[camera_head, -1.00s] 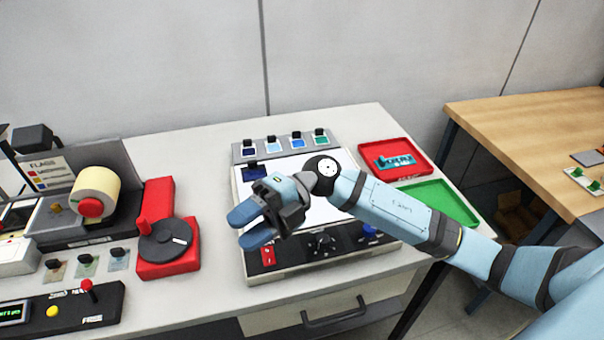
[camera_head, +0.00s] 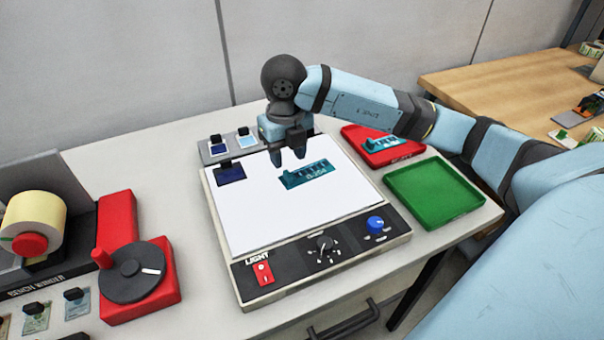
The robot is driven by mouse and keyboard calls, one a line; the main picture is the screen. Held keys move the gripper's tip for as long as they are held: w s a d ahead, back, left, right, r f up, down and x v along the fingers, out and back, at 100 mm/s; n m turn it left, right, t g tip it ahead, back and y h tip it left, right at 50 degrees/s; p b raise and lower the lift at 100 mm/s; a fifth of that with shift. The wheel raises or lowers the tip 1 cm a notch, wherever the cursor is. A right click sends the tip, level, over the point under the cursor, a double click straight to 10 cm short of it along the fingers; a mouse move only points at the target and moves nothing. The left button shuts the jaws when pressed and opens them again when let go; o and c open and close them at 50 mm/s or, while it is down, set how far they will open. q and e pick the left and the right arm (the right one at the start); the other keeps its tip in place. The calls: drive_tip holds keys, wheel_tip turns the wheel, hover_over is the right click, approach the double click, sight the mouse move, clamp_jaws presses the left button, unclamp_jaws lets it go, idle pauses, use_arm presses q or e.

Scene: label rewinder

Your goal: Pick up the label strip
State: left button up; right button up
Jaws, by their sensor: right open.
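A teal label strip (camera_head: 308,174) with pale print lies on the white lit panel (camera_head: 300,215) of the light box, right of its middle. A similar teal strip (camera_head: 383,143) lies in the red tray (camera_head: 411,150). My right gripper (camera_head: 288,160) points down over the far part of the panel, just behind the left end of the strip there. Its fingers are open with nothing between them. Its exact height above the panel is hard to tell. My left gripper is not in view.
A dark blue clipped sample (camera_head: 230,173) lies on the panel's far left. A green tray (camera_head: 434,192) at the right is empty. A red winder (camera_head: 135,272) and yellow roll (camera_head: 32,225) stand at the left.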

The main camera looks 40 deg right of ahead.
sight(290, 175)
drive_tip(key=shift+d+f, duration=0.2)
drive_tip(key=shift+f, duration=3.15)
clamp_jaws()
